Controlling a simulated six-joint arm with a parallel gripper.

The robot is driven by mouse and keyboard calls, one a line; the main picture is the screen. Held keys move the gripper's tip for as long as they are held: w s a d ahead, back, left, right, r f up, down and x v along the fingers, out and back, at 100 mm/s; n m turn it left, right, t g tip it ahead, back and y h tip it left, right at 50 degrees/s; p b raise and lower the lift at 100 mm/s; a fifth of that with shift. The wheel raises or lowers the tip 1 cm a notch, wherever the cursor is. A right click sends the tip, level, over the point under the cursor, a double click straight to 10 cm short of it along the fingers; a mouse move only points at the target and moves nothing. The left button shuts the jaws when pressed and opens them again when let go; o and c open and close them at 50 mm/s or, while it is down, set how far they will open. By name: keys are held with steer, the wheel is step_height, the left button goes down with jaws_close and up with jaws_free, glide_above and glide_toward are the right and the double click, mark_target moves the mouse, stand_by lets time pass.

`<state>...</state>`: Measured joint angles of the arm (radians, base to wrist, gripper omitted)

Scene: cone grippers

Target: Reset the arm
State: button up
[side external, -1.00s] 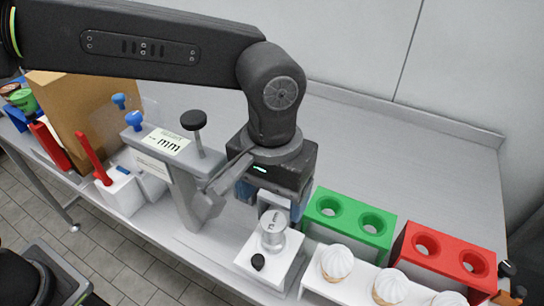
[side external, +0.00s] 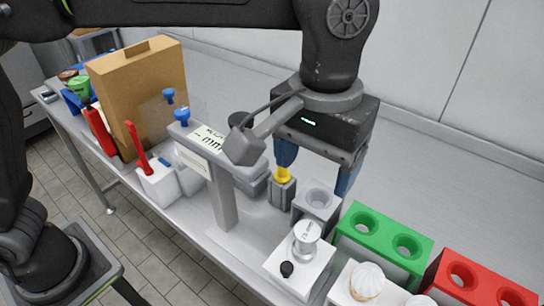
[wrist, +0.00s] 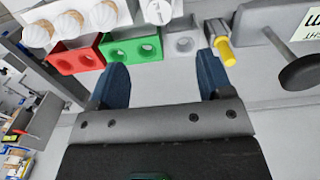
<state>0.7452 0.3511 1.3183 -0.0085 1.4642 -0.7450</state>
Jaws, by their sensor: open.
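My gripper (side external: 318,172) is open and empty, with its blue fingers pointing down over the back of the counter. It also shows in the wrist view (wrist: 160,82), with the two fingers spread wide and nothing between them. In the side view it is above and behind the grey block with a round hole (side external: 318,200) and the small grey holder with a yellow piece (side external: 283,176). Neither is between the fingers in the wrist view. The green two-hole holder (side external: 385,238) stands to the right of the gripper.
A grey dispenser (side external: 225,190) stands close left of my gripper. The red two-hole holder (side external: 478,282) and white-topped cones (side external: 367,281) are at the right front. A scale-like white box (side external: 300,262) carries a metal cylinder. A cardboard box (side external: 140,95) stands left. The counter's back strip is clear.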

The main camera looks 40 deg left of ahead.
steer(key=w+a+r+m+t+y, duration=0.1)
steer(key=w+a+r+m+t, duration=0.1)
steer(key=a, duration=0.5)
steer(key=w+a+r+m+t, duration=0.1)
steer(key=a+r+m+t, duration=0.15)
steer(key=a, duration=0.45)
steer(key=w+a+r+m+t+y, duration=0.1)
steer(key=w+a+m+t, duration=0.15)
steer(key=a, duration=0.55)
steer(key=s+a+f+n, duration=0.2)
steer(key=s+f, duration=0.1)
steer(key=s, duration=0.2)
steer(key=s+a+f+n+g+h, duration=0.1)
steer(key=s+a+f+n, duration=0.1)
steer(key=s, duration=0.3)
steer(key=s+a+f+n, duration=0.3)
steer(key=s+a+f, duration=0.1)
steer(key=s+f, duration=0.1)
steer(key=shift+s+h, duration=0.3)
steer(key=shift+h, duration=0.1)
